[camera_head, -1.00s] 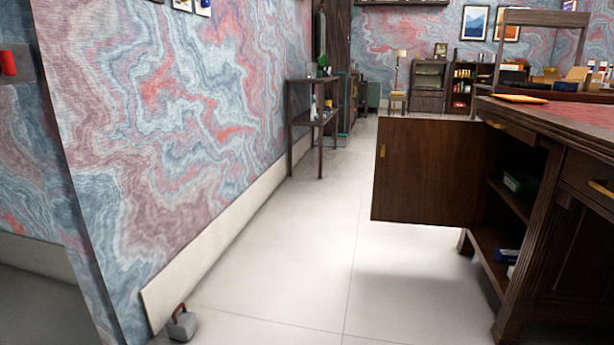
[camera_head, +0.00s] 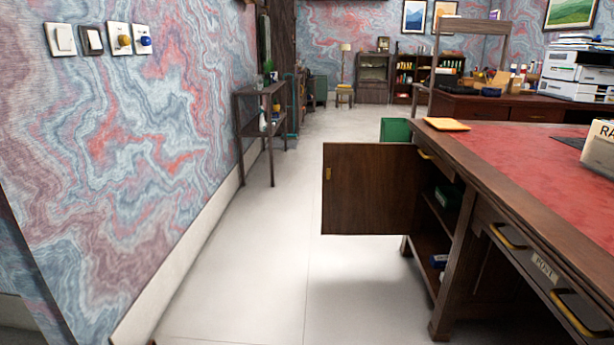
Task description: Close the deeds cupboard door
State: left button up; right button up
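The cupboard door (camera_head: 370,190) is a dark wood panel with a small brass handle (camera_head: 328,174) near its left edge. It stands wide open, sticking out to the left from the desk (camera_head: 458,235). The open cupboard shows a shelf (camera_head: 440,214) with a green box (camera_head: 447,196) on it and a blue and white item (camera_head: 439,261) lower down. Neither of my grippers is in view.
Pale tiled floor (camera_head: 265,270) is clear between the patterned wall (camera_head: 130,170) and the door. A narrow side table (camera_head: 262,125) stands along the wall. A green bin (camera_head: 395,130) is behind the door. Drawers (camera_head: 530,270) with brass handles line the desk front.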

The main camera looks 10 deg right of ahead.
aim_at(371, 190)
jog(key=i+j, duration=0.2)
jog(key=i, duration=0.35)
jog(key=i+j, duration=0.2)
jog(key=i, duration=0.35)
jog(key=i+l+z, duration=0.2)
jog(key=i, duration=1.45)
jog(key=i+j+z, duration=0.2)
jog(key=i, duration=0.25)
jog(key=i+j+z, duration=0.2)
jog(key=i, duration=0.2)
jog(key=i+j+z, duration=0.1)
jog(key=z, duration=0.3)
jog(key=i+j+z, duration=0.2)
jog(key=z, duration=0.25)
jog(key=i+j+z, duration=0.2)
jog(key=z, duration=0.2)
jog(key=i+j+z, duration=0.15)
jog(key=j+z, duration=0.15)
jog(key=z, duration=0.15)
jog(key=i+j+z, duration=0.1)
jog(key=j+z, duration=0.3)
jog(key=i+j+z, duration=0.1)
jog(key=j+z, duration=0.5)
jog(key=z, duration=0.15)
jog(key=j+z, duration=0.35)
jog(key=k+j+z, duration=0.15)
jog(key=k+j, duration=0.15)
jog(key=k, duration=0.1)
